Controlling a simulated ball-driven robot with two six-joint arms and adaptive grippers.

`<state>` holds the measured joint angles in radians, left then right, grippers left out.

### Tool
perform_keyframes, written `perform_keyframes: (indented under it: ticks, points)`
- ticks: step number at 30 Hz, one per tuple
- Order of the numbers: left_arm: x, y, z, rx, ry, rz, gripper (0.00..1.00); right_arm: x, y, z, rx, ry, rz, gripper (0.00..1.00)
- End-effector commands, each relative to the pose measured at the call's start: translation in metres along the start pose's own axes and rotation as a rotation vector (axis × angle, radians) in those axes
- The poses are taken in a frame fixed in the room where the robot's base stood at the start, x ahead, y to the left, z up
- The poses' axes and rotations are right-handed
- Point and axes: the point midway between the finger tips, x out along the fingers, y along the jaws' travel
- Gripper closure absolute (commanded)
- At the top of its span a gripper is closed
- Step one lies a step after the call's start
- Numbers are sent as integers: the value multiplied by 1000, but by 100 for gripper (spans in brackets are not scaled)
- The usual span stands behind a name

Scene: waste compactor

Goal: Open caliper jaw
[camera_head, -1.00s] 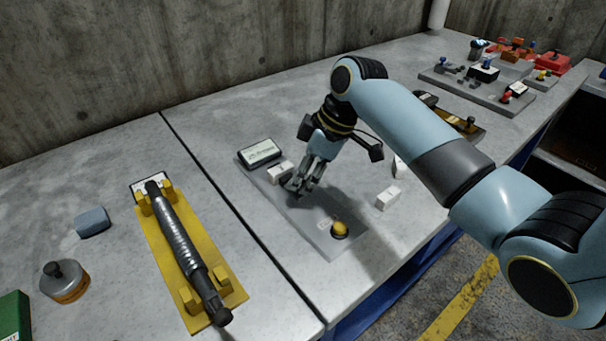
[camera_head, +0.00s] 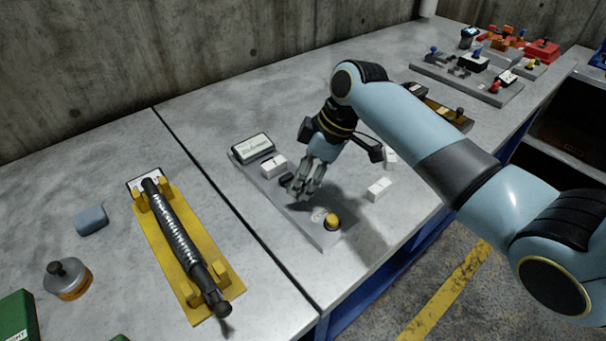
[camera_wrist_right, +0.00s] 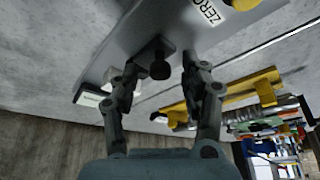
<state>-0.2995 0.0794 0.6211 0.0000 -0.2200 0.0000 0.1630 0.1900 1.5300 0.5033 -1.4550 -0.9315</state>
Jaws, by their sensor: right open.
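The caliper device is a long grey plate (camera_head: 268,190) on the table, with a display (camera_head: 253,146) at its back end, a white block (camera_head: 274,166) beside it and a yellow button (camera_head: 333,221) at its front end. A dark knob (camera_wrist_right: 160,66) sits on the plate; it also shows in the head view (camera_head: 286,180), just left of my right gripper (camera_head: 302,191). In the right wrist view the gripper (camera_wrist_right: 161,75) is open, one finger on each side of the knob. Contact cannot be told. My left gripper is not in view.
A yellow cradle (camera_head: 195,312) holding a dark cylindrical tool (camera_head: 176,235) lies left of the plate. A grey-blue block (camera_head: 91,220) and a round canister (camera_head: 68,279) stand farther left. White blocks (camera_head: 379,189) lie right. Another device board (camera_head: 470,80) is at the far right.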

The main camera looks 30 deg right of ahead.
Motion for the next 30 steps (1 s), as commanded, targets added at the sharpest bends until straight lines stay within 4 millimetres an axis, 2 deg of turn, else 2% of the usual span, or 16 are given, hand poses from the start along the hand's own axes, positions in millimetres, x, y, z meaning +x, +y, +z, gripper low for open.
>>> perform_keyframes:
  ticks: [4, 7, 15, 21, 30]
  points:
    - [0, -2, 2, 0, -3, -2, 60, -5, 0, 0, 0, 0, 1, 55]
    - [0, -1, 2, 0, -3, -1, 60, -18, 1, 0, -1, 0, 2, 55]
    - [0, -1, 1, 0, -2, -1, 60, -78, 2, 1, -3, -1, 4, 55]
    - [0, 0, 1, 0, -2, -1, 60, -110, 1, 1, -1, -2, 3, 55]
    - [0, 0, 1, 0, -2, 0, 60, -120, 0, 0, 0, 0, 0, 55]
